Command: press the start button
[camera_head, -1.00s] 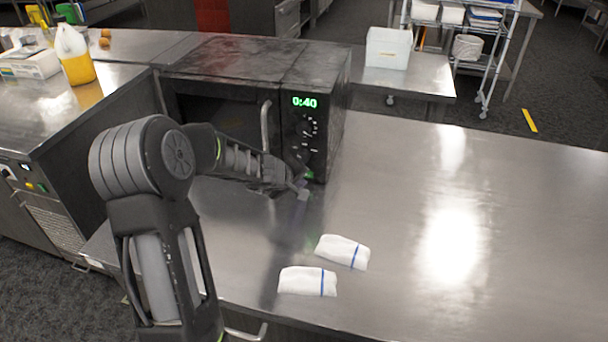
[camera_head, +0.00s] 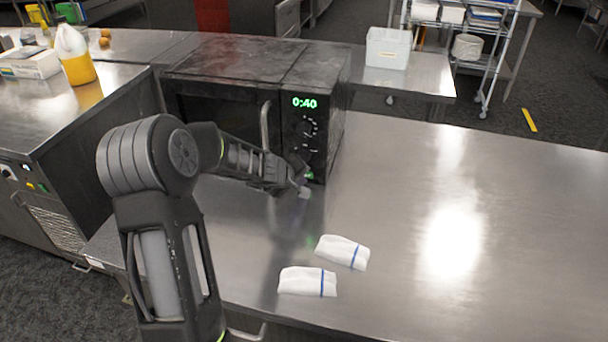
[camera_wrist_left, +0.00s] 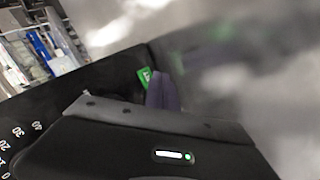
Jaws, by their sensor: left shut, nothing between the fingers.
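The black microwave (camera_head: 235,62) stands on the steel counter with its door closed, and its green display (camera_head: 304,102) reads 0:40. The green start button (camera_head: 309,175) is low on its control panel, below the dial. The button also shows in the left wrist view (camera_wrist_left: 145,76), beside the fingertips. My left gripper (camera_head: 303,191) is shut and empty, just in front of the panel's lower edge, close to the button. I cannot tell whether the fingers touch the button. In the left wrist view the gripper (camera_wrist_left: 163,92) partly covers the panel.
Two folded white cloths with blue stripes, one nearer (camera_head: 306,281) and one farther (camera_head: 342,252), lie on the counter (camera_head: 400,210) in front of the microwave. The counter's right side is clear. A yellow-and-white bottle (camera_head: 78,68) stands at the left.

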